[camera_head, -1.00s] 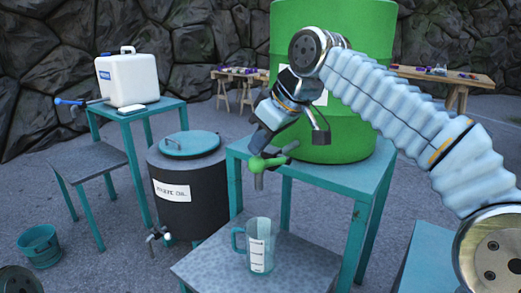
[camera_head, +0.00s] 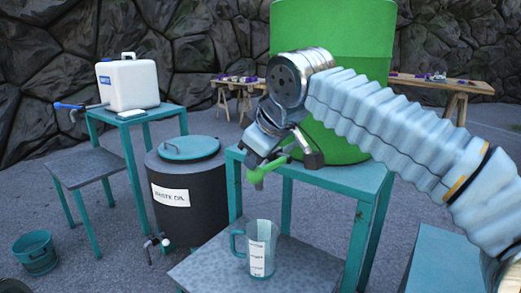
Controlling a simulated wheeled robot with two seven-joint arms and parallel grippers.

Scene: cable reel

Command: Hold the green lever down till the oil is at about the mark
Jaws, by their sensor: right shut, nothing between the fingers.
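The green drum (camera_head: 343,45) stands on a teal table (camera_head: 335,180). Its tap has a green lever (camera_head: 263,173) and a spout pointing down. My right gripper (camera_head: 256,160) is shut and empty, right at the lever and partly covering it; it seems to touch it from above. A clear measuring jug (camera_head: 261,262) with a teal handle and a white marked strip stands upright below the tap. I cannot make out any oil level in it or a stream from the spout. My left gripper is not in view.
The jug stands on a low grey-topped stand (camera_head: 215,272). A black waste oil barrel (camera_head: 188,215) with a tap is to its left. A white canister (camera_head: 127,84) stands on another table, and a teal bucket (camera_head: 36,254) is on the floor.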

